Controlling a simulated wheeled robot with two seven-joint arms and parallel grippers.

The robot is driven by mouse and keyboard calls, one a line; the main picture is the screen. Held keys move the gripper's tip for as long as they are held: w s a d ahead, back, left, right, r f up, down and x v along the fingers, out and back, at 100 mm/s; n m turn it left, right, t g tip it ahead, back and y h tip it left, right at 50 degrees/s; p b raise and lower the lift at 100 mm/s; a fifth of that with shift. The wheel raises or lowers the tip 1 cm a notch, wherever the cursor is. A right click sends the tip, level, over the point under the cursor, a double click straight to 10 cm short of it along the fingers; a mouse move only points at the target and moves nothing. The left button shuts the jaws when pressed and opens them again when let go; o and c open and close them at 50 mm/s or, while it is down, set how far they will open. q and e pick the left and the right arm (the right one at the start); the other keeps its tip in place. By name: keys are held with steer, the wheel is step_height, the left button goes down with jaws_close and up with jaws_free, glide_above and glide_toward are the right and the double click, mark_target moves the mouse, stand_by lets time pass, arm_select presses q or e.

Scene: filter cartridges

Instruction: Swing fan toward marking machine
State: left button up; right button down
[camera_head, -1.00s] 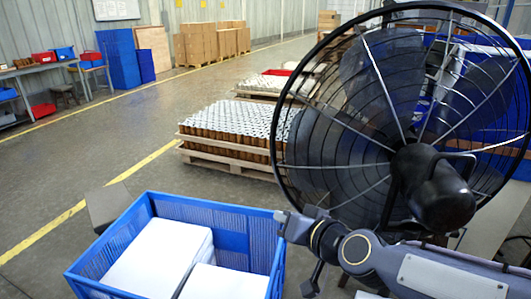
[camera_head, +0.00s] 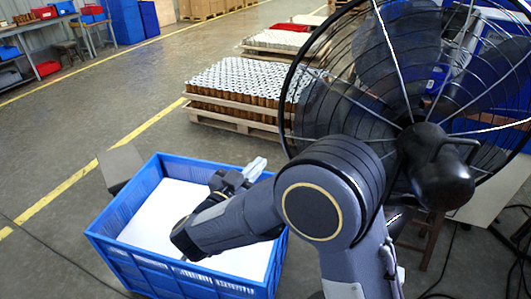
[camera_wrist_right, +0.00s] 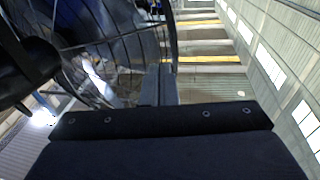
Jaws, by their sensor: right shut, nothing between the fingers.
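The large black fan (camera_head: 436,172) with a round wire cage fills the upper right of the head view. Its cage and motor also show at the left of the right wrist view (camera_wrist_right: 75,50). My right arm is raised in front of the fan, and its forearm crosses the blue crate. My right gripper (camera_head: 258,166) is shut and empty above the crate's far edge, left of the fan cage and apart from it. The gripper also shows in the right wrist view (camera_wrist_right: 160,85). I cannot clearly identify the marking machine. My left gripper is out of view.
A blue crate (camera_head: 130,262) with white contents stands below my right forearm. A pallet of filter cartridges (camera_head: 240,92) is behind it, left of the fan. A bench with bins (camera_head: 20,60) stands far left. The floor at left is open. Cables lie at lower right.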

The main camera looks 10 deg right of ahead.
mark_target(290, 132)
steer(key=p+x, duration=0.1)
steer(key=x, duration=1.1)
steer(key=shift+w+d, duration=0.2)
steer(key=shift+d, duration=0.05)
steer(key=x, duration=0.4)
steer(key=p+x, duration=0.1)
steer(key=shift+w+d+f, duration=0.25)
steer(key=shift+w+f, duration=0.05)
steer(key=shift+w, duration=0.05)
steer(key=shift+f, duration=0.1)
